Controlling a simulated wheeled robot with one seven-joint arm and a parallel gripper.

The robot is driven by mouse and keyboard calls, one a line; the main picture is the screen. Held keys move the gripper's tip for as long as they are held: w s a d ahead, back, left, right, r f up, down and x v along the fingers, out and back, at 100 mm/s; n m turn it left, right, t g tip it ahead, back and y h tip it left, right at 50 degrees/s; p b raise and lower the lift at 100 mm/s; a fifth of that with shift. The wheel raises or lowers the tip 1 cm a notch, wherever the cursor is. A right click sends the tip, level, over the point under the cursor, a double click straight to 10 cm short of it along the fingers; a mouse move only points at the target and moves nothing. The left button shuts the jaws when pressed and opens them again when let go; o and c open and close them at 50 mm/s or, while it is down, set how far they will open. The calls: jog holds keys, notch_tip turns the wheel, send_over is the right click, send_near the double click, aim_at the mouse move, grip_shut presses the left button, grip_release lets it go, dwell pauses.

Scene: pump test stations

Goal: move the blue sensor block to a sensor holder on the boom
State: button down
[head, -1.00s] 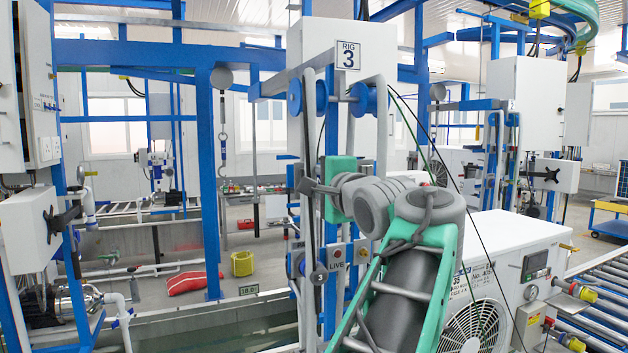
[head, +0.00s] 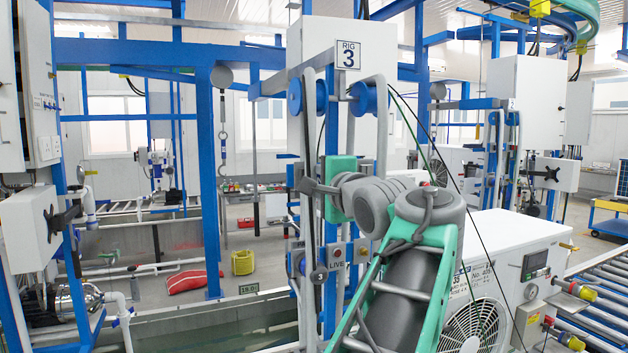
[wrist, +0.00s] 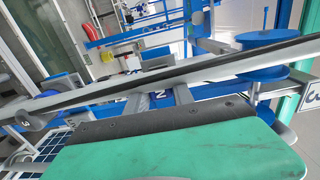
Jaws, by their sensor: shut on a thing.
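My gripper (wrist: 165,97) is at the bottom middle of the wrist view, with a green body, a dark edge and two grey fingers. Blue shows between the fingers with a "2" by it; I take this as the blue sensor block (wrist: 166,98), though its outline merges with blue parts behind. In the head view my gripper (head: 309,187) is beside the grey upright tubes of rig 3, and the block cannot be made out there. A grey bar with a dark strip (wrist: 215,65) crosses in front of the fingers in the wrist view. I cannot clearly pick out a sensor holder.
Rig 3's blue wheels (head: 367,98) are above my gripper. A grey disc marked 3 (head: 319,275) and a LIVE label (head: 336,264) are below it. A white fan unit (head: 510,270) stands right of my arm. A water tank (head: 240,320) lies in front, left of the rig.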

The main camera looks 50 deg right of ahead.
aim_at(318, 180)
jog(key=shift+w+d, duration=0.2)
jog(key=shift+w, duration=0.1)
dwell(0.5)
jog(key=c, duration=1)
grip_release()
jog(key=b+v, duration=0.2)
jog(key=v, duration=0.5)
jog(key=shift+s+a, duration=0.2)
jog(key=shift+s, duration=0.15)
jog(key=shift+w, duration=0.1)
